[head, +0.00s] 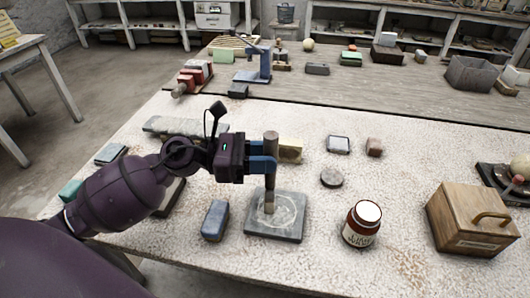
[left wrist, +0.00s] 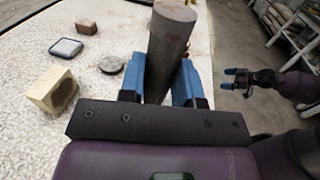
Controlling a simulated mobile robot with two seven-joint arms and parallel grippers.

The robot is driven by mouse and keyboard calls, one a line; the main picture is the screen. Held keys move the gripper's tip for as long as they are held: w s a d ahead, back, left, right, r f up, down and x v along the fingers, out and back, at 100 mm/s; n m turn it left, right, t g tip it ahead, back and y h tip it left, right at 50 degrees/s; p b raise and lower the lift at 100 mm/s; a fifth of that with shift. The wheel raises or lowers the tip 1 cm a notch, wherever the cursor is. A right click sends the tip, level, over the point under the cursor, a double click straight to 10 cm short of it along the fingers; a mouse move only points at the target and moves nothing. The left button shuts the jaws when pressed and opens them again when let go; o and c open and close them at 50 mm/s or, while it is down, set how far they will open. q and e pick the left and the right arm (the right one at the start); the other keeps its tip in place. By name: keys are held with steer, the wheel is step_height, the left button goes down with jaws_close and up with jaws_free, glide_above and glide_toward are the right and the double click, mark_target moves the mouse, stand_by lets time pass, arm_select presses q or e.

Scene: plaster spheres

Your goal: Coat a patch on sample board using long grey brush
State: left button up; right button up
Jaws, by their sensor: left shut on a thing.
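The long grey brush (head: 270,190) is a thick cylinder, held nearly upright. Its lighter lower end meets the sample board (head: 290,232), a grey square slab on the table, within a pale, smeared, roundish patch. My left gripper (head: 263,166) is shut around the brush's upper part with its blue fingers. In the left wrist view the brush (left wrist: 168,50) stands between the blue fingers (left wrist: 160,85), and its lower end is hidden. My right gripper (left wrist: 236,78) shows at the right of that view, away from the board, with its fingers apart and nothing between them.
A jar with a white top (head: 362,222) stands right of the board, and a wooden box with a handle (head: 473,220) stands farther right. A blue-grey block (head: 215,220) lies close on the left. A round grey disc (head: 331,178) and a tan block (head: 290,150) lie behind.

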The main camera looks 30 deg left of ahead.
arm_select(q)
steer(key=shift+s+d, duration=0.1)
steer(key=shift+s, duration=0.3)
steer(key=shift+w+f, duration=0.1)
steer(key=shift+w, duration=0.1)
steer(key=shift+w+a+r+b, duration=0.1)
steer(key=shift+w+a+b, duration=0.15)
steer(key=shift+w, duration=0.35)
steer(key=shift+w+a+r+b, duration=0.1)
steer(key=shift+w+a, duration=0.1)
steer(key=shift+w, duration=0.4)
steer(key=s, duration=0.1)
steer(key=s+d, duration=0.1)
steer(key=shift+s+f+p, duration=0.15)
steer(key=shift+s+p, duration=0.2)
steer(key=shift+s, duration=0.05)
steer(key=shift+w, duration=0.1)
stand_by(0.3)
